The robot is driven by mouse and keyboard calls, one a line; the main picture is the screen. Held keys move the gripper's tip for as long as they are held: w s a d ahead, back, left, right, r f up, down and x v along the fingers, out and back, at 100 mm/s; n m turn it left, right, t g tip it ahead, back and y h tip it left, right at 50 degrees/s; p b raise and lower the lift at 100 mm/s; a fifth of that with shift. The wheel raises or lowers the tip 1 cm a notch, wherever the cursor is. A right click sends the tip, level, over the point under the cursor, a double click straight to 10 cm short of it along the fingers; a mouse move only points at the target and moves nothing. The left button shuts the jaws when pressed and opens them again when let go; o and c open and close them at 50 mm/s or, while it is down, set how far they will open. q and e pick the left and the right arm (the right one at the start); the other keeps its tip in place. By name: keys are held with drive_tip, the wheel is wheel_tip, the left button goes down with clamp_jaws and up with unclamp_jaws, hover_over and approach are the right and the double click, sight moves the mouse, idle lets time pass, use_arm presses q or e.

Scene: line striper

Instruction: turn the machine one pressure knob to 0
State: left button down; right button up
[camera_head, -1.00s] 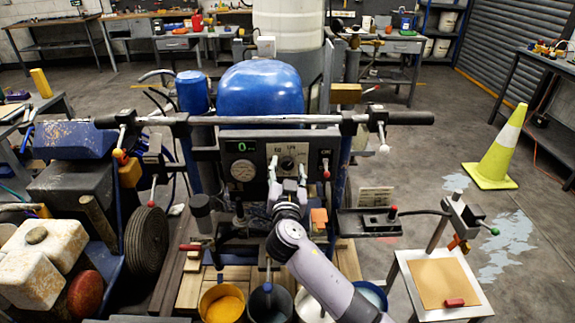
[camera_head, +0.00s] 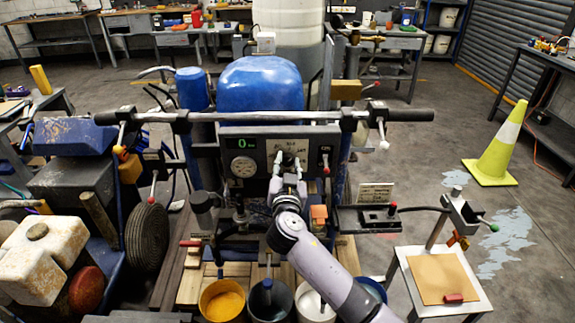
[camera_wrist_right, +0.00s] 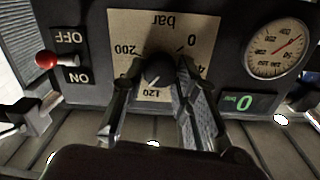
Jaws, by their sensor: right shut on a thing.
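The pressure knob (camera_head: 288,160) is a dark round knob on a pale scale plate of the control panel (camera_head: 262,150). In the right wrist view, the knob (camera_wrist_right: 156,73) shows upside down among the scale marks 0, 120, 200 and "bar". My right gripper (camera_head: 289,173) reaches the panel from the front. In the wrist view, the right gripper's fingers (camera_wrist_right: 156,80) stand on either side of the knob, shut on it. The fingers partly cover the dial marks. A green digital display (camera_head: 240,143) reads 0. My left gripper is not in view.
A round gauge (camera_head: 243,167) sits left of the dial. A red-tipped ON/OFF switch (camera_head: 326,168) sits right of it. A long handlebar (camera_head: 265,117) crosses above the panel. Buckets, including a yellow one (camera_head: 222,301), stand below.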

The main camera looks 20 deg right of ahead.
clamp_jaws()
